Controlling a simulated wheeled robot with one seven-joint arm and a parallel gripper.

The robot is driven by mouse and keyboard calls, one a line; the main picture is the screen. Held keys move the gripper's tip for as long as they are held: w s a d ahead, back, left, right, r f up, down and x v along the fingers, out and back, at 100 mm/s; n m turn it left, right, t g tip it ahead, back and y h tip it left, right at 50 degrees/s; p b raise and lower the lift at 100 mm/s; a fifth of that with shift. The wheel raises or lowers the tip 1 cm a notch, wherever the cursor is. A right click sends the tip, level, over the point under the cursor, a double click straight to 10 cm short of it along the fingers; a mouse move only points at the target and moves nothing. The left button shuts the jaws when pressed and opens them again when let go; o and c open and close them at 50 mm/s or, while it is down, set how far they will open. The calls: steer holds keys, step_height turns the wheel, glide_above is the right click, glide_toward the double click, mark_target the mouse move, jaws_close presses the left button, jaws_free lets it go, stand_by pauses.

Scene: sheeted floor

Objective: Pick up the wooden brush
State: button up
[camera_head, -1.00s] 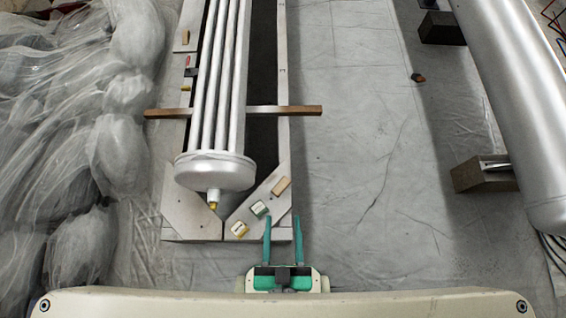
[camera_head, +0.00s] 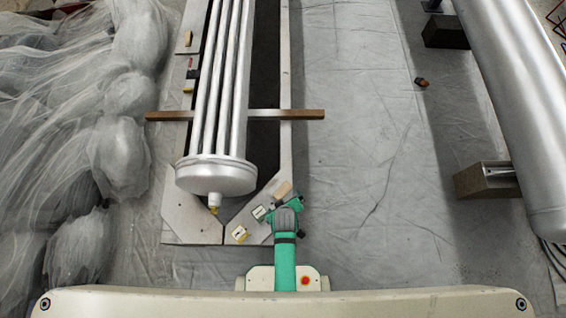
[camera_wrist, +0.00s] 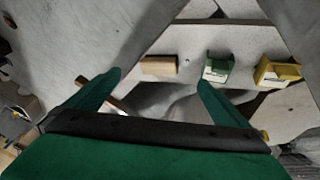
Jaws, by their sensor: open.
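A small light-brown wooden block, which looks like the wooden brush (camera_head: 283,188), lies on the grey angled board at the front end of the frame. In the wrist view the wooden brush (camera_wrist: 159,65) lies flat, beyond and between my fingertips; its bristles cannot be made out. My gripper (camera_wrist: 159,80) is open and empty, with one green finger on each side of the brush in the picture. In the head view my gripper (camera_head: 284,203) is over the board, just nearer than the brush, and my arm hides part of it.
A green box (camera_wrist: 217,68) and a yellow box (camera_wrist: 276,72) lie right of the brush in the wrist view. Open sheeted floor lies to the right.

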mark_target(283, 191)
steer(key=w+a+f+n+g, duration=0.1)
steer(key=w+f+n+g, duration=0.15)
steer(key=w+g, duration=0.45)
steer(key=shift+n+t, duration=0.35)
steer(key=shift+t, duration=0.55)
steer(key=shift+w+d+f, duration=0.1)
steer(key=shift+w+f, duration=0.15)
steer(key=shift+f, duration=1.5)
steer(key=shift+w+a+f, duration=0.1)
steer(key=shift+w+f, duration=0.2)
steer(key=shift+f, duration=1.45)
steer(key=shift+w+d+f, duration=0.1)
steer(key=shift+w+f, duration=0.15)
steer(key=shift+f, duration=1.5)
steer(key=c, duration=1.2)
